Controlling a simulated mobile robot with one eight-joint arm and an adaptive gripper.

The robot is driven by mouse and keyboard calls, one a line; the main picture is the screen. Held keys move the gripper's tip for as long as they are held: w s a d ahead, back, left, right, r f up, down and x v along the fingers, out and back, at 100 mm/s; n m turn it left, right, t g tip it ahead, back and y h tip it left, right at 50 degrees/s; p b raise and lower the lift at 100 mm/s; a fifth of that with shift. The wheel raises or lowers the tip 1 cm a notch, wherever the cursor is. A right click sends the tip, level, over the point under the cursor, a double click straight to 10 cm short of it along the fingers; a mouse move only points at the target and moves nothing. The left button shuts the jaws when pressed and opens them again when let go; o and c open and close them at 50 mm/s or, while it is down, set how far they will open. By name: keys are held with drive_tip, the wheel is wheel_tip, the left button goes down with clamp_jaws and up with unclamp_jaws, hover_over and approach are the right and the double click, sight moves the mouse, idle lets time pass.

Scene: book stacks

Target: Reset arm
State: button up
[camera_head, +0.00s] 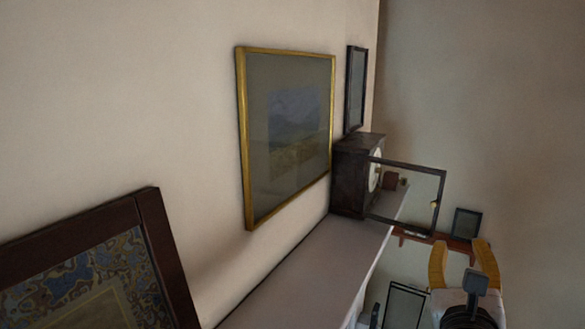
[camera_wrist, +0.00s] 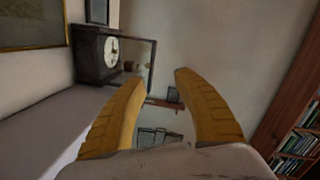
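My gripper (camera_head: 467,252) has two curved yellow fingers and is at the lower right in the head view. It also shows in the wrist view (camera_wrist: 158,82), with its fingers spread apart and nothing between them. The gripper is open and empty, in the air to the right of a pale ledge (camera_head: 310,262). My arm below the gripper runs out of the bottom of the head view.
A dark clock (camera_head: 349,180) with its glass door (camera_head: 441,190) swung open stands on the ledge. A gold-framed picture (camera_head: 240,130) hangs on the wall. A small frame (camera_head: 466,223) stands on a far shelf. A bookcase (camera_wrist: 291,130) is at right in the wrist view.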

drive_tip(key=w+a+f+n+y, duration=0.2)
drive_tip(key=a+n+y, duration=0.3)
drive_tip(key=a+n, duration=0.45)
drive_tip(key=w+a+f+n+y, duration=0.15)
drive_tip(key=a+n+y, duration=0.45)
drive_tip(key=n, duration=0.6)
drive_tip(key=s+f+n+g, duration=0.1)
drive_tip(key=f+n+g, duration=0.1)
drive_tip(key=f+n, duration=0.1)
drive_tip(key=s+a+f+n+g, duration=0.1)
drive_tip(key=f+n+g, duration=0.1)
drive_tip(key=n, duration=0.3)
drive_tip(key=s+f+n+g, duration=0.2)
drive_tip(key=f+n, duration=0.2)
drive_tip(key=f, duration=0.1)
drive_tip(key=shift+a+g, duration=0.15)
drive_tip(key=shift+g, duration=0.25)
drive_tip(key=s+d+f+n+g+h+b, duration=0.1)
drive_tip(key=s+d+f+n+g+h, duration=0.15)
drive_tip(key=s+d+f+n, duration=0.2)
wheel_tip(320, 180, down, 26)
drive_tip(key=b, duration=2.6)
drive_tip(key=shift+a+f, duration=0.15)
drive_tip(key=shift+a, duration=0.3)
